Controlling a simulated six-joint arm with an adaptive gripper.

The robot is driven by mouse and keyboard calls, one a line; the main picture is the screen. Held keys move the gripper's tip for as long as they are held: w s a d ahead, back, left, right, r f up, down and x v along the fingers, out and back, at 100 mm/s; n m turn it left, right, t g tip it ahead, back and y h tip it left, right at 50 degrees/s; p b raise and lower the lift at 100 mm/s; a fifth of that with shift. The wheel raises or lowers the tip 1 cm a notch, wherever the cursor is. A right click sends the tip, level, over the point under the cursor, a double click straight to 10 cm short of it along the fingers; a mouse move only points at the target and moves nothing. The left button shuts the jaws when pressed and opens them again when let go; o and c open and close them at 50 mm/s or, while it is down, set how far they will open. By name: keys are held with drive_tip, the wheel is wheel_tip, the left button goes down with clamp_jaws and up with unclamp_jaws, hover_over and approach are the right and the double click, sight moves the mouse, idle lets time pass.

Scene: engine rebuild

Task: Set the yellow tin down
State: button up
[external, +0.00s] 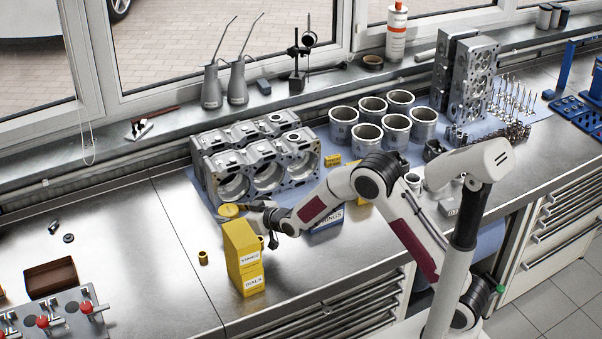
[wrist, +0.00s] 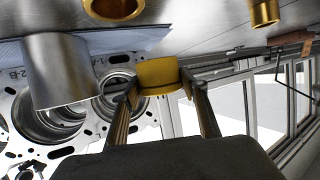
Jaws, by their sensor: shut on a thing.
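The yellow tin (wrist: 157,75) is a short round tin, held between the two fingertips of my gripper (wrist: 158,88) in the wrist view. In the external view the tin (external: 228,210) shows at the left end of my gripper (external: 243,207), in front of the engine block's left corner. My gripper is shut on the tin. I cannot tell from these views whether the tin touches the surface below.
The grey engine block (external: 255,165) is close behind. The steel bench (external: 150,270) is mostly bare to the left.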

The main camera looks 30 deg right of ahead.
drive_tip(key=shift+f, duration=1.85)
drive_tip(key=shift+f, duration=0.2)
drive_tip(key=o, duration=1.3)
drive_tip(key=shift+c, duration=0.2)
drive_tip(key=shift+r, duration=0.2)
drive_tip(key=shift+v, duration=6.05)
